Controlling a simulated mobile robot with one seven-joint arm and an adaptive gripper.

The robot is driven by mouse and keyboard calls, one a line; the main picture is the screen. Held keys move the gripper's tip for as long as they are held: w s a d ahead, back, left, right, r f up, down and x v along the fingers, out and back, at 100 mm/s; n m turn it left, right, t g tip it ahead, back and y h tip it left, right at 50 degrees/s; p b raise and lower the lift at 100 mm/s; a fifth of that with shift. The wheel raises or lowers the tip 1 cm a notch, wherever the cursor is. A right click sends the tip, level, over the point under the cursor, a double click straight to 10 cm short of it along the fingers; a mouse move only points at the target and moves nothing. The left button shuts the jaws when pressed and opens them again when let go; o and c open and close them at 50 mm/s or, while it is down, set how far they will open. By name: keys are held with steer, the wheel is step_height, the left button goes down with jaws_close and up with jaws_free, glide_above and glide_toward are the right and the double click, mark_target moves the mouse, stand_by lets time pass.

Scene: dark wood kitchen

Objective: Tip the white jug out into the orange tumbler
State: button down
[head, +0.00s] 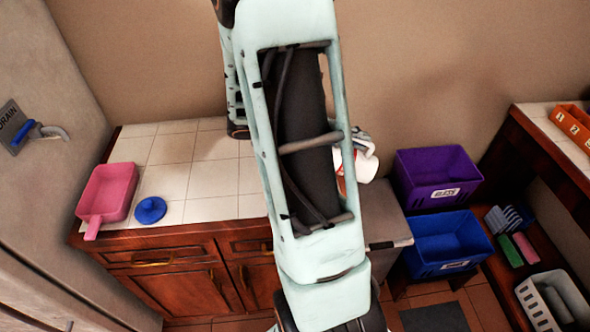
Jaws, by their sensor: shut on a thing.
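The white jug (368,168) shows just right of my arm, above the right end of the tiled counter; the arm hides much of it. My gripper (364,145) is partly visible at the jug's upper side and is shut on it. The jug looks tilted, but I cannot tell how far. A small orange-red patch (341,186) shows below and left of the jug, at the arm's edge. It may be the orange tumbler; most of it is hidden. I cannot see whether anything is flowing from the jug.
A pink pan (108,192) and a blue lid-like disc (150,210) sit on the counter's left part. Middle-left tiles (205,178) are clear. Purple (436,177) and blue (446,243) crates stand at right. A shelf unit (535,135) stands at far right.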

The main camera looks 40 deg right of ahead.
mark_target(368, 160)
steer(key=shift+s+d+f+y+p, duration=0.3)
steer(key=shift+f+p, duration=0.05)
steer(key=shift+p, duration=0.4)
steer(key=shift+s+d+f+t+y+p, duration=0.15)
steer(key=shift+f+t+y+p, duration=0.3)
steer(key=shift+f, duration=0.2)
steer(key=shift+s+d+f+m+t+y+p, duration=0.2)
steer(key=shift+f+t+y, duration=0.3)
steer(key=shift+f, duration=0.35)
steer(key=shift+s+d+f+m+t+y+p, duration=0.2)
steer(key=shift+f+t+y, duration=0.25)
steer(key=shift+f, duration=0.35)
steer(key=shift+s+d+f+m+t+y+p, duration=0.1)
steer(key=shift+s+d+f+m+t+y, duration=0.25)
steer(key=shift+f, duration=0.5)
steer(key=shift+s+d+f+t+y+p, duration=0.4)
steer(key=shift+t+y, duration=0.25)
steer(key=shift+y, duration=0.2)
steer(key=shift+s+d+f+m+t+y, duration=0.25)
steer(key=shift+s+f+m+t+y, duration=0.1)
steer(key=shift+f+t+y, duration=0.15)
steer(key=shift+f, duration=0.25)
steer(key=shift+s+d+f+t+y, duration=0.35)
steer(key=shift+f+t+y, duration=0.15)
steer(key=shift+t+y, duration=0.15)
steer(key=shift+f+p, duration=0.3)
steer(key=shift+f, duration=0.05)
